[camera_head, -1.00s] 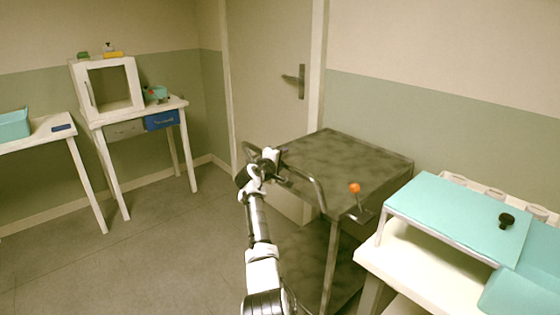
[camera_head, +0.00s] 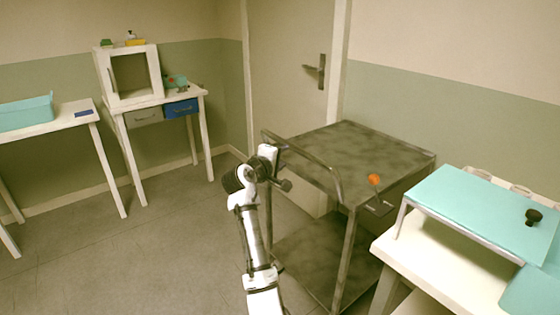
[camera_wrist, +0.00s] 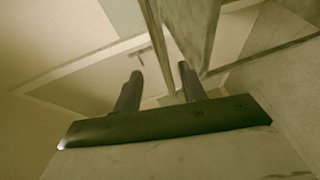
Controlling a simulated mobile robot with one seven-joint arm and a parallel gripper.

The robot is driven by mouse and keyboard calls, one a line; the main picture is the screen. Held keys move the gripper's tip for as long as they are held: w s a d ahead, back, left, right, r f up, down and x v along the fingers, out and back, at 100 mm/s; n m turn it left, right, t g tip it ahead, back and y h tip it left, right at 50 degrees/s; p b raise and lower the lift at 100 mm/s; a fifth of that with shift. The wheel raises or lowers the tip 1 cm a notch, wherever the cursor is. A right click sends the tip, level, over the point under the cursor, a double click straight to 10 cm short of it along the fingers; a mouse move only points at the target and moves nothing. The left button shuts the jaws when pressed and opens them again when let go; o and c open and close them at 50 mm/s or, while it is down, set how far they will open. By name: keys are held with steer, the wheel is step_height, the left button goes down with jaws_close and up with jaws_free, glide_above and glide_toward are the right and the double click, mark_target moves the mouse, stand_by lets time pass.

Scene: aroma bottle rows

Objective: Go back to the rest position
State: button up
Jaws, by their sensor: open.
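My arm rises from the bottom middle of the head view, and its end with my gripper (camera_head: 282,166) is beside the left edge of the dark metal cart (camera_head: 362,150), near the cart's handle rail. The fingers are small and partly hidden there. In the wrist view the two dark fingers of my gripper (camera_wrist: 158,82) stand apart with nothing between them. Behind them the wrist view shows a wall, a door with its handle and part of the cart, tilted.
A turquoise-topped stand (camera_head: 470,205) is at the right with a black knob (camera_head: 533,217) on it. An orange-topped lever (camera_head: 374,180) is at the cart's front. White tables with a box-like cabinet (camera_head: 131,75) and a turquoise bin (camera_head: 26,112) stand at the left. The floor (camera_head: 150,250) between is clear.

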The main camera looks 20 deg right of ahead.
steer(key=shift+s+a+r, duration=0.1)
steer(key=shift+s+a, duration=0.25)
